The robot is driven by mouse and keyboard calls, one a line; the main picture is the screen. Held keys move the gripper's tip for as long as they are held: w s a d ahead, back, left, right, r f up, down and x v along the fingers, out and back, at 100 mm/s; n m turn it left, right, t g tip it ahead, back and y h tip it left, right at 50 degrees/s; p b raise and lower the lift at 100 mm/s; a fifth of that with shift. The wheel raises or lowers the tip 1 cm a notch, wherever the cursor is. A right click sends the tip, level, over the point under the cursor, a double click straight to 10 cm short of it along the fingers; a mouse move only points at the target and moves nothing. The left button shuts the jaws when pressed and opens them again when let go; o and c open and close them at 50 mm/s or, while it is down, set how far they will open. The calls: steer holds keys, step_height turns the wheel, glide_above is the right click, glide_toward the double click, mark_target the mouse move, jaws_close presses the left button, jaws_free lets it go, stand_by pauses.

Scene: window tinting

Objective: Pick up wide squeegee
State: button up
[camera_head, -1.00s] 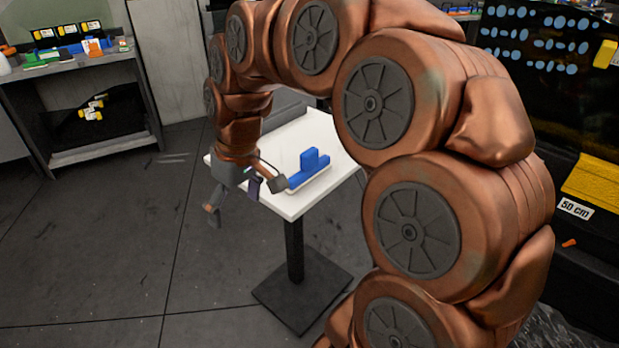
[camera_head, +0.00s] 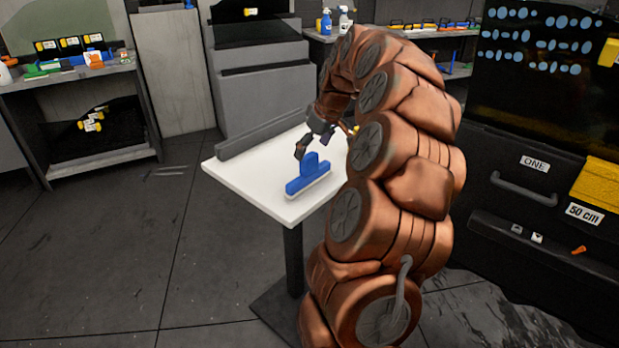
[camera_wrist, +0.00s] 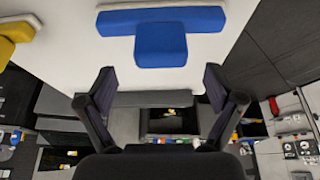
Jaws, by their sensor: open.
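The wide squeegee (camera_head: 308,176) is blue with a pale strip along its lower edge. The jaws are open and empty. I cannot tell the exact gap between fingers and handle.
A grey bar (camera_head: 262,134) runs along the table's back edge. A yellow object (camera_wrist: 17,30) sits at upper left in the wrist view. A black cabinet with a handle (camera_head: 525,190) stands at right. A shelf (camera_head: 104,153) stands at left. The table's left part is bare.

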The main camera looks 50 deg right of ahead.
mark_target(310, 155)
steer(key=shift+p+x, duration=0.55)
steer(key=shift+x, duration=2.3)
steer(key=shift+s, duration=0.15)
steer(key=c, duration=1.4)
